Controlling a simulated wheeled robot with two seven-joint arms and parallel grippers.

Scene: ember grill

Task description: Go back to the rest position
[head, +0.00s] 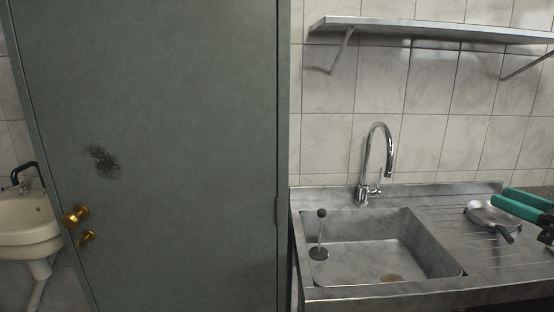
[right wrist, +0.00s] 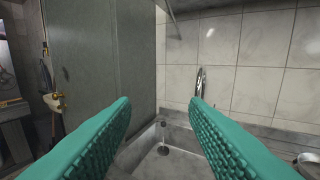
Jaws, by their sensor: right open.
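My right gripper (head: 524,205) shows at the right edge of the head view, with green fingers above the drainboard. In the right wrist view its two green textured fingers (right wrist: 160,115) are spread wide apart with nothing between them. The gripper is open and empty. A metal pan (head: 482,213) sits on the drainboard just left of the fingertips in the head view; I cannot tell how far below them it is. My left gripper is not in view.
A steel sink (head: 350,268) with a curved faucet (head: 389,160) is at centre right. A plunger-like tool (head: 320,235) stands in its left side. A metal shelf (head: 430,31) hangs above. A large grey door (head: 170,130) fills the left. A washbasin (head: 28,225) is at far left.

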